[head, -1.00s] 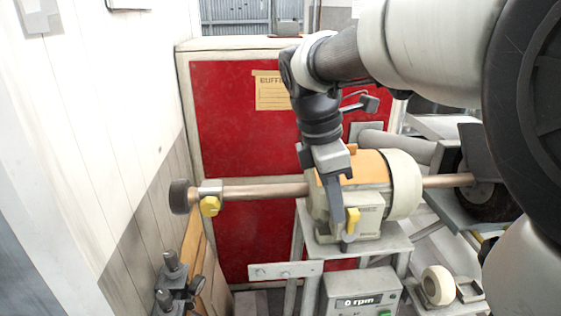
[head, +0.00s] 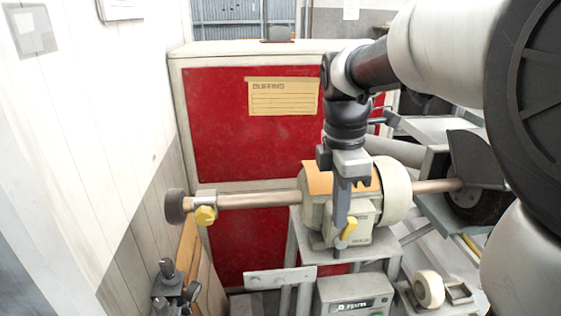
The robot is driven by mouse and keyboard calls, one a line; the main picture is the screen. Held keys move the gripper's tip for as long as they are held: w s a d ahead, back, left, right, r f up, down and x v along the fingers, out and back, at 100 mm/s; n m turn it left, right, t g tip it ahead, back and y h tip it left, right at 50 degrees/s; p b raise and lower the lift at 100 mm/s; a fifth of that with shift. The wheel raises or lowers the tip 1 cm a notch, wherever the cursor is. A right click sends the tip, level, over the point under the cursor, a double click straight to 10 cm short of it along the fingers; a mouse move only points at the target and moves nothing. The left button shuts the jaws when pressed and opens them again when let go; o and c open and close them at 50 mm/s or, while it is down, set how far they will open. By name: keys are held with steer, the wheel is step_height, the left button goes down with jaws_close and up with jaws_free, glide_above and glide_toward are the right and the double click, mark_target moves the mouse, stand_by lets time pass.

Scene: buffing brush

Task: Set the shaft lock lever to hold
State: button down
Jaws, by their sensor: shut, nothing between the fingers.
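The buffing motor (head: 313,208) is cream with an orange top plate and stands on a grey stand. A yellow lever (head: 349,230) sits on the front of its box, tilted with its upper end to the right. My gripper (head: 339,250) is shut with nothing in it. It points down in front of the motor, its fingers just left of the yellow lever; I cannot tell whether they touch. A copper-coloured shaft (head: 258,200) runs out to the left, with a yellow knob (head: 205,215) on a collar near its dark end.
An rpm display box (head: 352,300) sits below the motor. A small cream wheel (head: 429,289) is at the lower right. A red cabinet (head: 222,130) with a label stands behind. Dark clamps (head: 170,285) and a white wall (head: 95,120) are on the left.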

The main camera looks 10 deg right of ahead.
mark_target(355, 225)
steer(key=d+y, duration=0.2)
steer(key=y, duration=0.1)
steer(key=shift+d+p, duration=0.25)
steer(key=shift+p, duration=0.1)
steer(key=d+y, duration=0.1)
steer(key=d+f+y+b, duration=0.1)
steer(key=y, duration=0.1)
steer(key=shift+d+b, duration=0.3)
steer(key=shift+d+f+y+b, duration=0.3)
steer(key=shift+d+f+b, duration=0.1)
steer(key=shift+d+b, duration=0.45)
